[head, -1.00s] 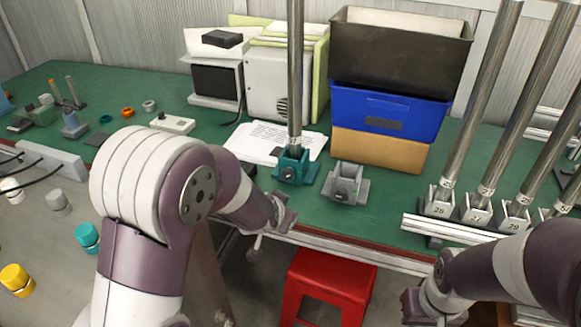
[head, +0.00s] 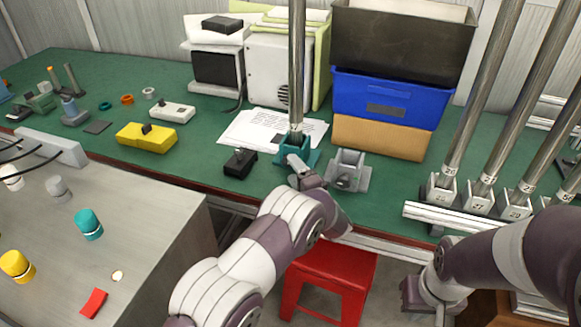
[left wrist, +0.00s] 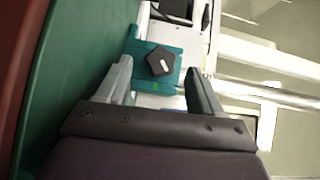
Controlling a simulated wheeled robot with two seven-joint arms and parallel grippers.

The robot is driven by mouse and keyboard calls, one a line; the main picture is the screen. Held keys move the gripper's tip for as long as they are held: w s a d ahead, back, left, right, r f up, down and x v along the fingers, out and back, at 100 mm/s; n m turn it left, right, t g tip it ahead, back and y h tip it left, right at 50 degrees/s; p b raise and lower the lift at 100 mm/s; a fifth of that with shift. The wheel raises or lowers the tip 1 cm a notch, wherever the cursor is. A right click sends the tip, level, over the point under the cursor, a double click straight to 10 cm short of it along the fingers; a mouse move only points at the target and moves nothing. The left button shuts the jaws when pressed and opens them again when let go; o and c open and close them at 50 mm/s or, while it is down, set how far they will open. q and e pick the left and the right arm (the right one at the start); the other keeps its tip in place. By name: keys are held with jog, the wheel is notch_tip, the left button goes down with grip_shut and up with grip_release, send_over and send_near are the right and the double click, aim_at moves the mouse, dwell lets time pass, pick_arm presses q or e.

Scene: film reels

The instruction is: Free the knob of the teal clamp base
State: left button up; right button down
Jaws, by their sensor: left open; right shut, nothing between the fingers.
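The teal clamp base (head: 311,158) stands on the green bench near its front edge, with an upright metal pole (head: 297,70) in it. In the left wrist view the base (left wrist: 140,49) shows a dark five-sided knob (left wrist: 160,60) with a pale slot mark. My left gripper (head: 300,172) is open in front of the base and partly hides it in the head view. In the left wrist view its two fingers (left wrist: 160,85) stand to either side below the knob, apart from it. My right gripper (head: 432,300) is shut and empty at the lower right, away from the base.
A grey clamp base (head: 347,172) stands close to the right of the teal one. A small black box (head: 240,163) and a yellow box (head: 146,138) lie to the left. Several poles stand in a numbered rack (head: 440,210) at right. A red stool (head: 328,290) is below.

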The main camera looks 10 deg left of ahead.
pick_arm(q)
jog(key=shift+x, duration=1.6)
jog(key=shift+c, duration=0.3)
jog(key=shift+s, duration=0.1)
jog(key=c, duration=1)
jog(key=shift+r+n+g+p, duration=0.3)
jog(key=shift+g+p, duration=0.1)
jog(key=shift+p, duration=0.3)
jog(key=n+g+h+p, duration=0.1)
jog(key=n+h+p, duration=0.1)
jog(key=p, duration=0.2)
jog(key=shift+r+p, duration=0.2)
jog(key=shift+p, duration=0.1)
jog(key=shift+f+n+g+h+p, duration=0.15)
jog(key=shift+n+g+h+p, duration=0.7)
jog(key=shift+p, duration=0.5)
jog(key=shift+h, duration=0.25)
